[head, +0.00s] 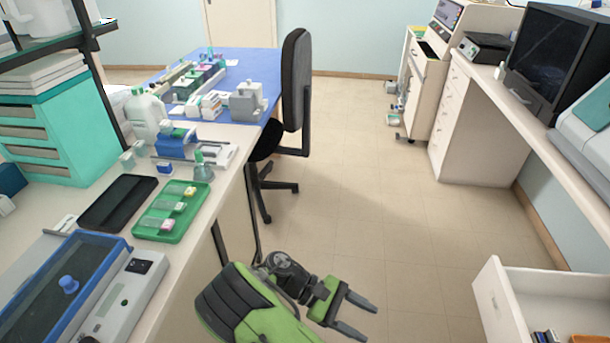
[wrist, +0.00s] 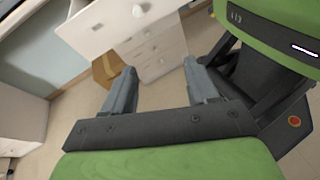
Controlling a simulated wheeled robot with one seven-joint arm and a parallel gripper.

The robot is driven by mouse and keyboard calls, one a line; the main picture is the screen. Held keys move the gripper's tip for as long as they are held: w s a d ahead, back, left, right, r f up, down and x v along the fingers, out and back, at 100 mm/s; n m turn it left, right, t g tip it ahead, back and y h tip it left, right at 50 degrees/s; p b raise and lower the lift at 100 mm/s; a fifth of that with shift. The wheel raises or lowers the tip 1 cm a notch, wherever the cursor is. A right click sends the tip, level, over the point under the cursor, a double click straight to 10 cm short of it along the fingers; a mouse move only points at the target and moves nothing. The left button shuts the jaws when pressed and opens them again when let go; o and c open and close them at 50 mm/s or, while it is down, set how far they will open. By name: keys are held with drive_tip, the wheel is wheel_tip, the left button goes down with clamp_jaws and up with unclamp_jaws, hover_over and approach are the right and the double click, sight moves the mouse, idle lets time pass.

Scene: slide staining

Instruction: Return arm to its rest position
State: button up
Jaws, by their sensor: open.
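My gripper (head: 356,315) is in the lower middle of the head view, over the open floor between the left bench and the right-hand drawers. Its two grey fingers are spread apart and nothing is between them. In the wrist view my gripper (wrist: 160,88) also shows open and empty, with floor and white drawer fronts beyond the fingers. My green and black arm is folded low beside the bench edge.
A green tray (head: 146,232) with slides and a black tray (head: 97,217) lie on the left bench, behind a blue-lidded device (head: 60,290). An open white drawer (head: 503,307) juts out at lower right. A black chair (head: 295,85) stands by the blue table. The middle floor is clear.

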drive_tip(key=s+d+r+m+t+y+p, duration=0.1)
drive_tip(key=d+r+m+t+y+p, duration=0.15)
drive_tip(key=r+y, duration=0.45)
drive_tip(key=s+d+r+m+t+y+p, duration=0.1)
drive_tip(key=s+d+r+m+y+p, duration=0.15)
drive_tip(key=r, duration=0.85)
drive_tip(key=s+a+r+m+t+y+p, duration=0.1)
drive_tip(key=s+r+m+t+y+p, duration=0.2)
drive_tip(key=r, duration=0.9)
drive_tip(key=s+m+t, duration=0.3)
drive_tip(key=s+t, duration=0.1)
drive_tip(key=s, duration=0.1)
drive_tip(key=shift+s+a, duration=0.2)
drive_tip(key=shift+s, duration=0.05)
